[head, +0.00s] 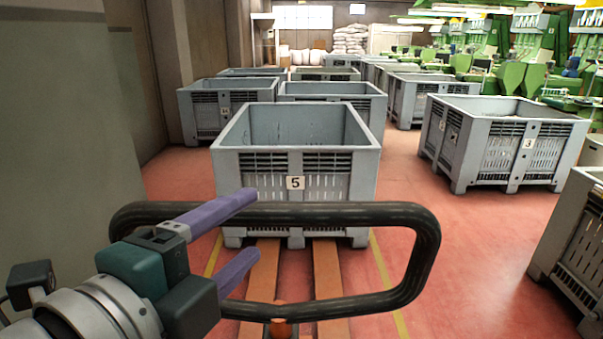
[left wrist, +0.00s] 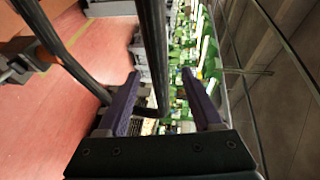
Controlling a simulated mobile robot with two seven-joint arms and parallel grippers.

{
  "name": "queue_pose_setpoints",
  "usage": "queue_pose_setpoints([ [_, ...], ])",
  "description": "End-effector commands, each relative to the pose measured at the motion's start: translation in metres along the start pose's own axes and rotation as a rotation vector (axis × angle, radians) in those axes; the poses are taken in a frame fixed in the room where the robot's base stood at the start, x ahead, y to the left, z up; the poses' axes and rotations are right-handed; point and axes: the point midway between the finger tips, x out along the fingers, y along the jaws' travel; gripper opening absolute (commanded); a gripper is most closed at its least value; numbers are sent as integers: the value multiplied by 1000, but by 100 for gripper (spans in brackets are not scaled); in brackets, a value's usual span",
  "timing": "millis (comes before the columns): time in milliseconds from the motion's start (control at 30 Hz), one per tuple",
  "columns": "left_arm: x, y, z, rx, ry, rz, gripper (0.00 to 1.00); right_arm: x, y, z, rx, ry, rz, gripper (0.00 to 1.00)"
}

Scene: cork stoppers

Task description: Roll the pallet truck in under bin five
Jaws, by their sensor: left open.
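The grey bin five (head: 295,163) stands straight ahead in the head view, with a "5" label on its front. The pallet truck's black handle loop (head: 330,214) is in front of me. Its two orange forks (head: 262,280) point at the bin's base, between its feet; their far ends meet the bin's lower edge, and I cannot tell how far they reach beneath. My left gripper (head: 250,226) is open at the handle's left part, its purple fingers overlapping the loop. In the left wrist view, a black handle bar (left wrist: 153,50) shows between the open fingers (left wrist: 165,98). My right gripper is not in view.
Bin three (head: 505,130) stands to the right, another grey bin (head: 575,245) at the right edge. More bins stand behind bin five. A wall (head: 60,130) is close on the left. Yellow floor lines (head: 385,280) flank the forks; red floor is clear right of them.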

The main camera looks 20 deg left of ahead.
Motion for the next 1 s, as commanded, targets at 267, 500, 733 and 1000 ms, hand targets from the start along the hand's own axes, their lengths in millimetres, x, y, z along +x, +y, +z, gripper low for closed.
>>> queue_pose_setpoints([
  [267,39,-1,-2,0,3,-2,67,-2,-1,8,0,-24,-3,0],
  [500,79,0,-2,-1,2,0,67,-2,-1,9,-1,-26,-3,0],
  [733,96,0,-2,0,2,1,67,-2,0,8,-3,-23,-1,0],
  [1000,97,0,-2,0,2,2,67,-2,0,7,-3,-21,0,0],
])
